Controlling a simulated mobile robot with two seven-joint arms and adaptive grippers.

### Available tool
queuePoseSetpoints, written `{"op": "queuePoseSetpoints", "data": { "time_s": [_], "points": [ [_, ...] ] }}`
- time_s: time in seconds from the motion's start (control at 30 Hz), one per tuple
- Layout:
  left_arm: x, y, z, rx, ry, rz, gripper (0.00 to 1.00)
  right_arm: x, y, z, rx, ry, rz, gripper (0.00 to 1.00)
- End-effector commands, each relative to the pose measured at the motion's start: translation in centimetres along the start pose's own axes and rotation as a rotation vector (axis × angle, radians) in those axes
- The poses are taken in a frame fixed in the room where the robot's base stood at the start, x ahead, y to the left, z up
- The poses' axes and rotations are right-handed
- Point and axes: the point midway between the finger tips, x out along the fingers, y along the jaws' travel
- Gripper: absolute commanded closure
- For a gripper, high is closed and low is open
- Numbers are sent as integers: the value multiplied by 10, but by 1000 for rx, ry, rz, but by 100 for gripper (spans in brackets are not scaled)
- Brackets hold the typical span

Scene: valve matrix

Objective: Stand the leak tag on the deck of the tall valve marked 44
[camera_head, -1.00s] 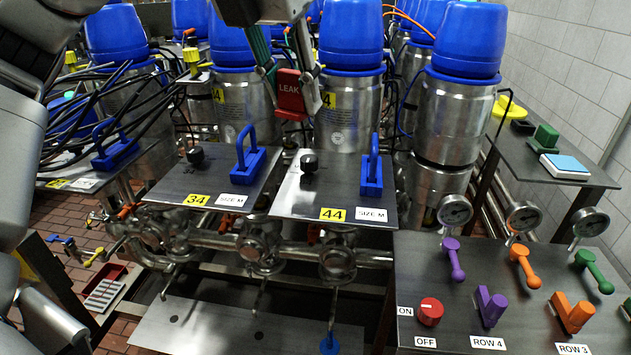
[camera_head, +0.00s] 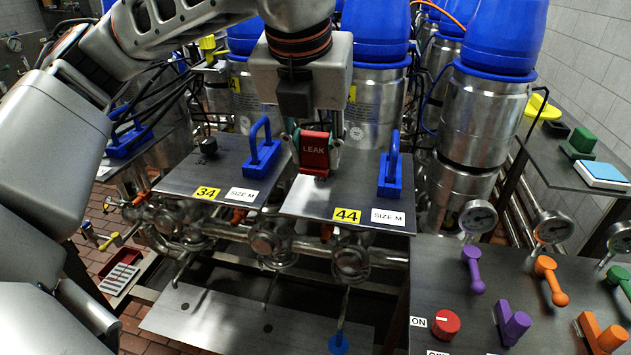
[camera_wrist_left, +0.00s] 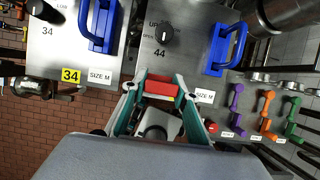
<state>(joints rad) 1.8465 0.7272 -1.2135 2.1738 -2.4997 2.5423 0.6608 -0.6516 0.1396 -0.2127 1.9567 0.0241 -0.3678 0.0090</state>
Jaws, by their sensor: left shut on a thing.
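The red leak tag (camera_head: 314,152), with LEAK on its face, is upright in my left gripper (camera_head: 315,146). My left gripper is shut on it, with one finger at each side, pointing down. The deck (camera_head: 330,198) of valve 44 is a flat grey plate with a yellow 44 label (camera_head: 347,216). The tag appears over this deck, left of its blue handle (camera_head: 390,172); I cannot tell whether it touches. In the left wrist view the tag (camera_wrist_left: 162,86) lies between the fingertips, near the deck's front edge. My right gripper is not in view.
A black knob (camera_wrist_left: 164,33) stands on the 44 deck, hidden behind the tag in the head view. Deck 34 (camera_head: 190,178), with its own blue handle (camera_head: 262,150), is to the left. A panel with coloured levers (camera_head: 450,290) is at the right front.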

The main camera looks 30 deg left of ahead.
Motion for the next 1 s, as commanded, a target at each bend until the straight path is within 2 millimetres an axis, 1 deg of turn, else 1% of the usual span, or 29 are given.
{"op": "queuePoseSetpoints", "data": {
  "time_s": [0.03, 0.1, 0.27, 0.5, 0.6, 0.93, 0.97, 1.0],
  "points": [
    [8, 0, -3, 0, 2, 0, 86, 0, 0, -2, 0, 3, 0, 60],
    [14, 0, -6, 1, 1, 0, 86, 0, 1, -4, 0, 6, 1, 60],
    [23, 0, -10, 1, 1, 0, 86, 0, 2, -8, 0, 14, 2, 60],
    [51, 0, -21, 1, 2, 0, 86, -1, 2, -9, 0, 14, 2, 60],
    [54, 0, -22, 0, -1, -1, 86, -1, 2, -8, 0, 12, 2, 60],
    [57, 0, -23, 0, -1, -1, 86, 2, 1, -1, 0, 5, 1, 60],
    [57, 0, -23, 0, -1, -1, 69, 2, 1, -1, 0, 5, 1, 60],
    [56, 0, -23, 0, -1, -1, 58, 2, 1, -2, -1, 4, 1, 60]
  ]
}}
